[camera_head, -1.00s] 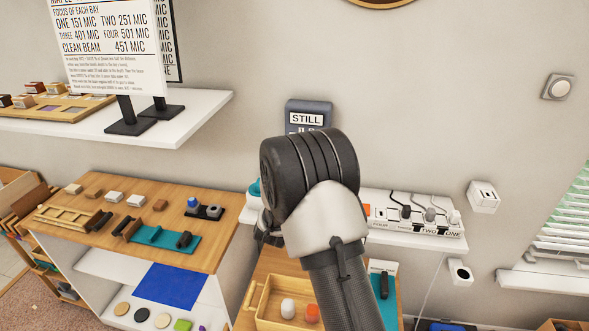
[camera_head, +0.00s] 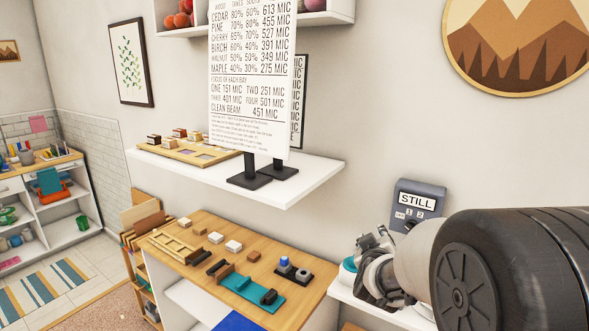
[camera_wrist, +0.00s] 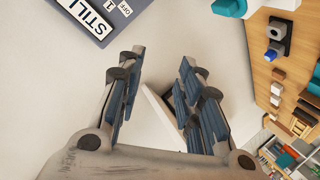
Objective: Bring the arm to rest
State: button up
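My gripper (camera_head: 368,255) shows at the lower right of the head view, past the big black joint of my arm. It is in front of the wall, left of the grey box labelled STILL (camera_head: 417,202). In the wrist view my gripper (camera_wrist: 160,72) has its two fingers apart, with nothing held between them. The STILL box (camera_wrist: 92,14) is at the upper left of that view, clear of the fingertips. My forearm hides part of the white shelf below the box.
A white wall shelf (camera_head: 310,188) holds a sign board (camera_head: 250,80) on black stands. Below it, a wooden bench top (camera_head: 215,262) carries small blocks, a teal mat (camera_head: 245,290) and black holders. A teal and white round item (camera_head: 348,266) sits close to my gripper.

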jog(key=s+a+r+g+y, duration=0.2)
jog(key=s+a+r+y, duration=0.1)
jog(key=s+a, duration=0.3)
jog(key=s+f+m+g, duration=0.2)
jog(key=s+g, duration=0.1)
jog(key=s, duration=1.4)
jog(key=s+a+f+m+g+b, duration=0.1)
jog(key=s+f+m+g, duration=0.1)
jog(key=s, duration=1.5)
jog(key=shift+s+f+g+y, duration=0.4)
jog(key=shift+f+g, duration=0.1)
jog(key=shift+g, duration=0.6)
